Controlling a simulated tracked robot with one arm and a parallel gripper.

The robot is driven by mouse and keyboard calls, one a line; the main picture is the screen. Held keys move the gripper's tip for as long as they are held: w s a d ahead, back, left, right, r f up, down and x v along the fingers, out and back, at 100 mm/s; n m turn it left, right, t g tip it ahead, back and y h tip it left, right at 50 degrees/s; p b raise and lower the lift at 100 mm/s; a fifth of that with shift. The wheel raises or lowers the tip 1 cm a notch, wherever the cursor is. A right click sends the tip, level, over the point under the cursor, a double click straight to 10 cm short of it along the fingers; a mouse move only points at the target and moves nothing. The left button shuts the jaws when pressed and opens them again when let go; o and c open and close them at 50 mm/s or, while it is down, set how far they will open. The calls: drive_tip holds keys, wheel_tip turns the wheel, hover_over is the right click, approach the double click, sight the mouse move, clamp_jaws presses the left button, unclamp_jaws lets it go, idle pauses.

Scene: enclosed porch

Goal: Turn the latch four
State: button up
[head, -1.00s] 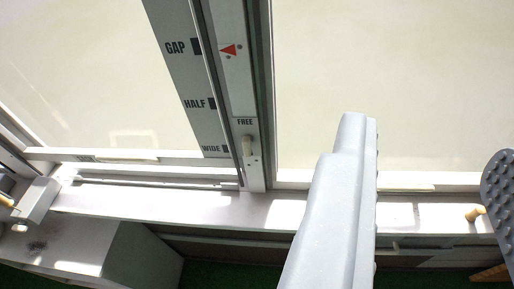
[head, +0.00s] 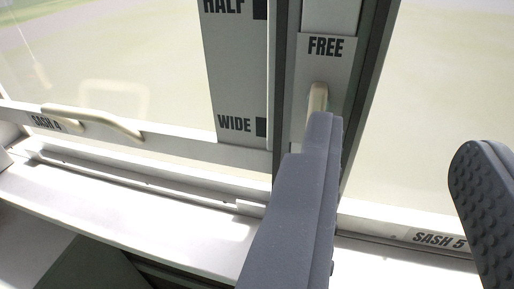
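A small cream latch lever (head: 318,98) stands upright on the post between two sashes, below a plate marked FREE (head: 325,47). The sash to its left (head: 180,152) is labelled SASH 4. My gripper (head: 398,140) is open, with nothing between its fingers. Its left finger is just below the lever and overlaps its lower end in the picture. I cannot tell whether they touch. The right finger is well to the right, in front of the SASH 5 pane.
A cream handle (head: 95,120) runs along the bottom rail of sash 4. A grey scale strip (head: 235,75) left of the post reads HALF and WIDE. The SASH 5 rail (head: 390,224) lies to the right. A white sill (head: 130,215) runs below.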

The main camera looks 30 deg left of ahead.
wheel_tip(320, 180, down, 5)
drive_tip(key=s+a, duration=0.1)
drive_tip(key=a, duration=0.2)
drive_tip(key=b+x, duration=0.2)
drive_tip(key=x, duration=1.1)
drive_tip(key=shift+w+y, duration=0.2)
drive_tip(key=shift+y, duration=0.2)
drive_tip(key=shift+a+r, duration=0.1)
drive_tip(key=shift+a, duration=0.05)
